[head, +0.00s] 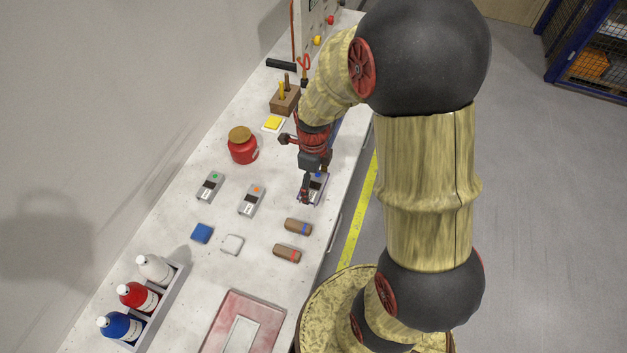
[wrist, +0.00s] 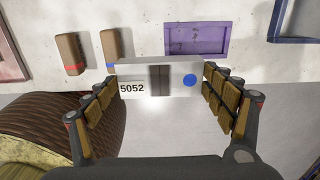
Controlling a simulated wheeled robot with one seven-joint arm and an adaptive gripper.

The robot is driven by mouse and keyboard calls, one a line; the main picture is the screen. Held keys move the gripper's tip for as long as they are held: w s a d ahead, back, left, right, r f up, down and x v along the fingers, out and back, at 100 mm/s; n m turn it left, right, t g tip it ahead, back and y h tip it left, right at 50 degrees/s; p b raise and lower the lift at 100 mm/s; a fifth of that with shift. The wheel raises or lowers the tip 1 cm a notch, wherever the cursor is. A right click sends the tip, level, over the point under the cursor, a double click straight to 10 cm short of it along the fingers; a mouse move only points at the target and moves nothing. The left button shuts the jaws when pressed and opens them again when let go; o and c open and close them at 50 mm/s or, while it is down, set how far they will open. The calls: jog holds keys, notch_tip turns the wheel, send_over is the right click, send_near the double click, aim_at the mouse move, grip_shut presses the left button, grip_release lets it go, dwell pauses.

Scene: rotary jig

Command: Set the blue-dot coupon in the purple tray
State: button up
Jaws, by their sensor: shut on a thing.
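The blue-dot coupon (wrist: 176,79) is a grey block with a white "5052" label, a dark band and a blue dot. My gripper (wrist: 160,78) is shut on it, with a finger at each end. In the head view the coupon (head: 318,182) shows between the fingers of my gripper (head: 314,181), over the right side of the bench. The purple tray (wrist: 196,53) is a shallow rectangle, with its visible floor empty. It lies beyond the coupon in the wrist view, and the coupon overlaps its near area only slightly. In the head view the gripper and coupon mostly hide the tray.
Green-dot (head: 210,186) and orange-dot (head: 251,200) coupons lie left of my gripper. Brown blocks with blue (head: 298,227) and red (head: 287,253) bands lie nearer. A red jar (head: 242,146) stands behind. A blue-edged tray (wrist: 298,39) is right of the purple one.

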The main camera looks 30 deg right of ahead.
jog(key=w+d+f, duration=0.1)
jog(key=w+f, duration=0.1)
jog(key=w+d+f, duration=0.2)
jog(key=w+d+f+b, duration=0.1)
jog(key=w+f, duration=0.1)
jog(key=f, duration=0.1)
jog(key=shift+w+d, duration=0.2)
jog(key=shift+w, duration=0.15)
jog(key=shift+f+b, duration=0.35)
jog(key=shift+f, duration=1.3)
jog(key=shift+f, duration=0.1)
jog(key=o, duration=1.4)
jog(key=shift+f, duration=0.1)
